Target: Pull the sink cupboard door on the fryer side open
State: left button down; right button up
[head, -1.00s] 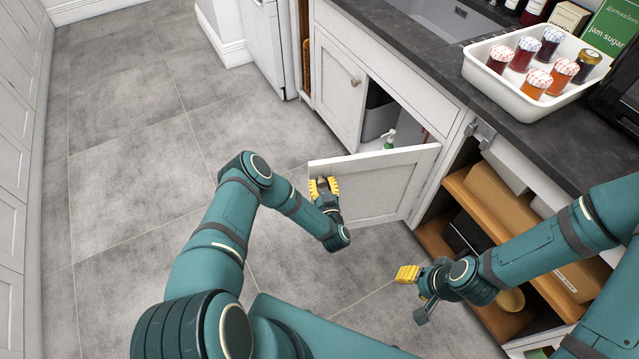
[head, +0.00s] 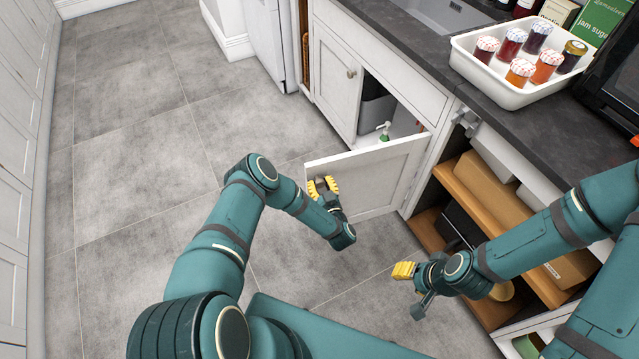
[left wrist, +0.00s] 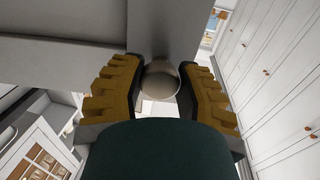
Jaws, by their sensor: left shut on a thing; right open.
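The white sink cupboard door (head: 376,177) stands swung well out from its frame, hinged at its right side beside the open shelves. My left gripper (head: 323,187) is at the door's free edge in the head view. In the left wrist view, its yellow-padded fingers (left wrist: 160,90) are shut on a round pale knob (left wrist: 160,82) on the door. My right gripper (head: 404,271) is open and empty, low in front of the shelves. The other sink cupboard door (head: 334,82), with its own knob (head: 351,73), is shut.
Inside the cupboard are a grey bin (head: 376,112) and a green-and-white bottle (head: 384,132). A white tray (head: 490,80) of several jam jars stands on the dark worktop (head: 425,50). Wooden shelves (head: 484,196) with boxes are at the right. The grey tiled floor (head: 140,130) at left is clear.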

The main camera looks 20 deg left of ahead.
dwell(0.3)
pick_arm(q)
jog(key=c, duration=0.8)
grip_release()
jog(key=shift+c, duration=0.2)
jog(key=v, duration=0.4)
jog(key=shift+d+f, duration=0.1)
jog(key=shift+d, duration=0.15)
jog(key=shift+s+d, duration=0.15)
jog(key=shift+s, duration=0.15)
jog(key=shift+v, duration=1.25)
jog(key=shift+s, duration=0.1)
